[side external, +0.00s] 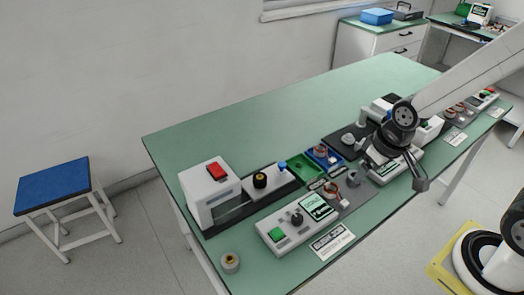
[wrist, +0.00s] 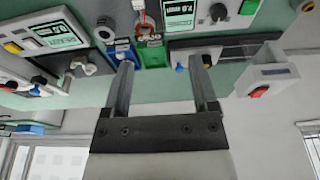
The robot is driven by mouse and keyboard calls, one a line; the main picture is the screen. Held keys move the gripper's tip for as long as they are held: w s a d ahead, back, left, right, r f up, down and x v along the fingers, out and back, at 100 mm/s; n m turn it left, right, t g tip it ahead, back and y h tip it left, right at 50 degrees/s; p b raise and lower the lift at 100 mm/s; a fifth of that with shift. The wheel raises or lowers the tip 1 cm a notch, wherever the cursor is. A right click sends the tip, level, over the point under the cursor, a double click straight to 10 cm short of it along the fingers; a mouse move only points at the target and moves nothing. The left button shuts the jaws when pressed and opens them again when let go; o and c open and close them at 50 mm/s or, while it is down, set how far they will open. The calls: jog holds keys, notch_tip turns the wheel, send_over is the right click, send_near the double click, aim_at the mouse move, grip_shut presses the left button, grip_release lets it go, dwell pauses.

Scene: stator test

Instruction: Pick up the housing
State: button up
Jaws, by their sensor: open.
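No part is labelled as the housing, and I cannot tell for sure which one it is. A small grey round part (side external: 354,178) stands on the dark mat, right of the copper-wound part (side external: 331,191); it also shows in the wrist view (wrist: 105,32). A beige ring-like part with a dark centre (side external: 230,263) stands alone near the table's front left corner. My gripper (side external: 394,177) is open and empty above the bench, right of the grey part. In the wrist view its fingers (wrist: 161,64) are apart with nothing between them.
Green bin (side external: 305,172) and blue bin (side external: 325,157) lie behind the copper-wound part. A test box (side external: 290,228) with a green button and a white press with a red button (side external: 210,190) stand left. More equipment lies right. The table's back (side external: 270,110) is clear.

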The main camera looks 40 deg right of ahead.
jog(key=shift+o, duration=0.3)
jog(key=shift+o, duration=1.4)
jog(key=m+y, duration=0.4)
jog(key=m, duration=2.1)
send_near(261, 176)
notch_tip(261, 176, down, 2)
jog(key=shift+w+a+f, duration=0.35)
jog(key=shift+a+f, duration=0.1)
jog(key=shift+f, duration=0.2)
jog(key=shift+w+a+f, duration=0.3)
jog(key=shift+a+f, duration=0.2)
jog(key=shift+f, duration=0.1)
jog(key=shift+f, duration=0.1)
